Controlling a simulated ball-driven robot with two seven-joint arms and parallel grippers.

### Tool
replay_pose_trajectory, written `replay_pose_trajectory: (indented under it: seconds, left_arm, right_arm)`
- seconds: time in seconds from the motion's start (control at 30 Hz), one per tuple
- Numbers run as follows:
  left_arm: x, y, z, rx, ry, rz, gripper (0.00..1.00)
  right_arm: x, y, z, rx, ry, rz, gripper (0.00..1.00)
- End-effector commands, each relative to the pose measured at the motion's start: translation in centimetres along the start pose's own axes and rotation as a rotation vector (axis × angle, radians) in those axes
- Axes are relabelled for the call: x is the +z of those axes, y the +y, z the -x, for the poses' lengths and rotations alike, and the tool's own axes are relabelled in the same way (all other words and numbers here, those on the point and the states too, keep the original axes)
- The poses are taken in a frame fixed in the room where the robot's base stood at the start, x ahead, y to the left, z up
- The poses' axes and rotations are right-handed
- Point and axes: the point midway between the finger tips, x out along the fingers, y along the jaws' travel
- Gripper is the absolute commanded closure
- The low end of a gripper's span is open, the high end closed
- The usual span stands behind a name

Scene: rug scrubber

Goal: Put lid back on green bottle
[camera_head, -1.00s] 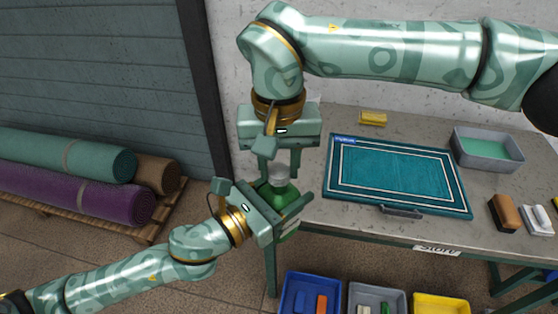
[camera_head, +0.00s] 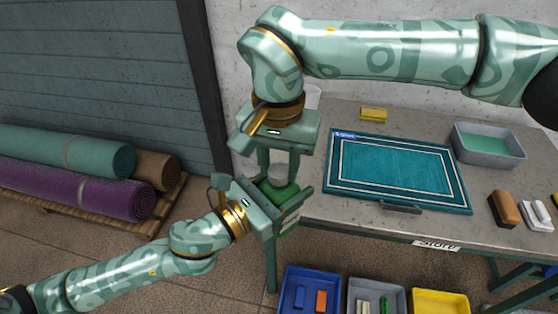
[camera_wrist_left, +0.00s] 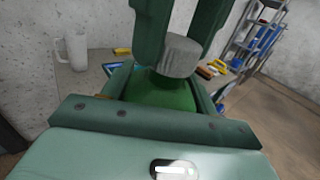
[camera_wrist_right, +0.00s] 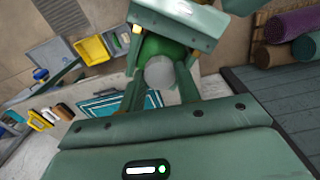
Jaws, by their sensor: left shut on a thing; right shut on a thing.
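The green bottle (camera_head: 284,193) is held upright by my left gripper (camera_head: 284,203), whose jaws are shut around its body beside the table's left end. The bottle also shows in the left wrist view (camera_wrist_left: 160,92). My right gripper (camera_head: 279,172) points down from above, shut on the grey-white lid (camera_head: 279,174). The lid sits right over the bottle's top and shows in the left wrist view (camera_wrist_left: 179,56) and the right wrist view (camera_wrist_right: 160,72). Whether it touches or is seated on the neck is hard to tell. The bottle's lower part is partly hidden by the left gripper.
The grey table (camera_head: 440,228) carries a teal rug (camera_head: 395,170), a grey basin (camera_head: 488,147) with green liquid, a yellow block (camera_head: 373,114) and a brown brush (camera_head: 503,209). Coloured bins, one blue (camera_head: 310,290), stand below its front. Rolled rugs (camera_head: 70,190) lie at left.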

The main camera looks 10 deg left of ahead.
Motion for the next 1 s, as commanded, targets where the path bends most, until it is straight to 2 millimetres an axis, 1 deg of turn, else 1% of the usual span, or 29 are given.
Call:
replay_pose_trajectory:
  seconds: [0.1, 0.17, 0.2, 0.27, 0.3, 0.37, 0.4, 0.47, 0.5, 0.77, 0.8, 0.87, 0.9, 0.97, 1.0]
  left_arm:
    - [0.07, -0.01, -0.01, 0.0, -0.001, 0.0, 1.0]
    - [0.07, -0.02, -0.01, -0.001, -0.001, 0.0, 1.0]
    - [0.06, -0.02, -0.01, -0.001, -0.001, 0.0, 1.0]
    - [0.06, -0.03, -0.01, -0.001, -0.001, 0.0, 1.0]
    - [0.06, -0.03, -0.01, -0.001, -0.001, 0.0, 1.0]
    - [0.05, -0.04, -0.01, -0.001, -0.001, 0.0, 1.0]
    - [0.05, -0.05, 0.0, -0.001, -0.001, 0.0, 1.0]
    - [0.05, -0.05, 0.0, -0.001, -0.001, 0.0, 1.0]
    - [0.05, -0.06, 0.0, -0.001, -0.001, 0.0, 1.0]
    - [0.04, -0.12, 0.0, -0.003, -0.001, 0.0, 1.0]
    - [0.04, -0.13, 0.01, -0.003, -0.001, 0.0, 1.0]
    - [0.04, -0.14, 0.01, -0.003, -0.001, 0.0, 1.0]
    - [0.04, -0.15, 0.01, -0.003, -0.001, 0.0, 1.0]
    - [0.04, -0.16, 0.01, -0.004, -0.001, 0.0, 1.0]
    - [0.04, -0.16, 0.01, -0.004, -0.001, 0.0, 1.0]
  right_arm:
    - [-0.01, -0.05, 0.03, 0.0, 0.001, -0.355, 0.88]
    - [-0.03, -0.09, 0.03, -0.001, 0.001, -0.544, 0.88]
    - [-0.05, -0.1, 0.02, -0.001, 0.001, -0.67, 0.88]
    - [-0.05, -0.1, 0.02, -0.001, 0.001, -0.86, 0.88]
    - [-0.06, -0.1, 0.01, -0.001, 0.001, -0.987, 0.88]
    - [-0.07, -0.12, -0.01, -0.001, 0.001, -1.177, 0.88]
    - [-0.09, -0.13, -0.01, -0.001, 0.001, -1.304, 0.88]
    - [-0.11, -0.15, -0.03, -0.002, 0.0, -1.495, 0.88]
    - [-0.13, -0.15, -0.03, -0.003, 0.0, -1.622, 0.88]
    - [-0.22, -0.14, -0.07, -0.004, -0.003, -2.451, 0.88]
    - [-0.24, -0.13, -0.08, -0.004, -0.003, -2.579, 0.88]
    - [-0.25, -0.11, -0.09, -0.004, -0.004, -2.771, 0.88]
    - [-0.26, -0.09, -0.1, -0.004, -0.005, -2.899, 0.88]
    - [-0.27, -0.07, -0.11, -0.003, -0.005, -3.091, 0.88]
    - [-0.27, -0.05, -0.12, 0.003, 0.005, 3.064, 0.88]
